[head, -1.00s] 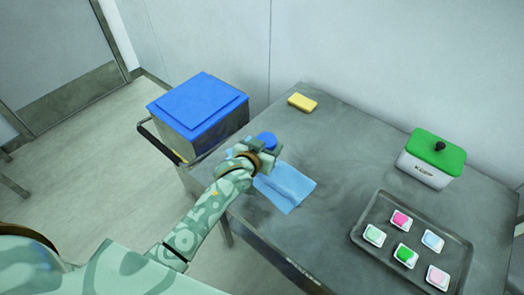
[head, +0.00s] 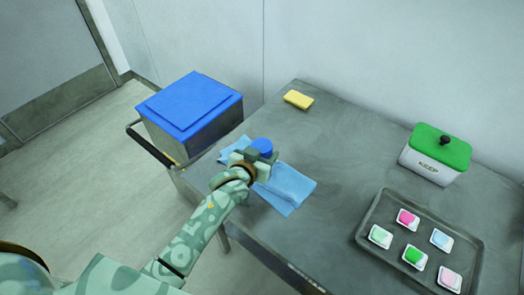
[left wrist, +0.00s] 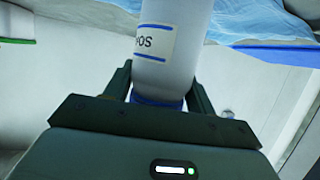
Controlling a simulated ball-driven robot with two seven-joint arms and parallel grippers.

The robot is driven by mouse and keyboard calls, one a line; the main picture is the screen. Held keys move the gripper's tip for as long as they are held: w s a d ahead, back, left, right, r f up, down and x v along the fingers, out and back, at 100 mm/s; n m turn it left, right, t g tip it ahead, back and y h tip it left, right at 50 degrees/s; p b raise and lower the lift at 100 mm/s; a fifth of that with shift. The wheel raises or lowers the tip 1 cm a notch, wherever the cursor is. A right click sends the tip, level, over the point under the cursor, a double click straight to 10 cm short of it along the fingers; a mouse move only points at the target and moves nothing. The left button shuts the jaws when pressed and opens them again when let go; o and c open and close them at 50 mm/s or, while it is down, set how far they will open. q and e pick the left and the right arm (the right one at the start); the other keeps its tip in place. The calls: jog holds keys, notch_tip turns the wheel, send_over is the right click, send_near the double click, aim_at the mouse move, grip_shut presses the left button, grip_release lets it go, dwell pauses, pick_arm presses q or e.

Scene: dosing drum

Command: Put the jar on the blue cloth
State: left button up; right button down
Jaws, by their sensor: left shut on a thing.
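The jar is a pale white cylinder with a blue lid (head: 263,146) in the head view. In the left wrist view the jar (left wrist: 172,62) fills the upper middle, with a label whose visible letters read "POS". My left gripper (head: 256,160) is shut on the jar, with one finger on each side of it. The light blue cloth (head: 288,187) lies on the table, partly hidden under my gripper and the jar. The cloth also shows in the left wrist view (left wrist: 265,18). I cannot tell whether the jar's base touches the cloth. My right gripper is out of view.
A bin with a blue lid (head: 190,102) stands beside the table's left end. A yellow sponge (head: 298,99) lies at the back edge. A white box with a green lid (head: 437,155) and a grey tray (head: 375,215) of several small dishes are on the right. The table's middle is clear.

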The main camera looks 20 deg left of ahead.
pick_arm(q)
jog(key=o, duration=1.3)
jog(key=shift+f, duration=0.2)
jog(key=shift+r, duration=0.15)
jog(key=shift+r, duration=0.4)
jog(key=p+v, duration=0.4)
jog(key=v, duration=0.8)
jog(key=shift+r, duration=0.25)
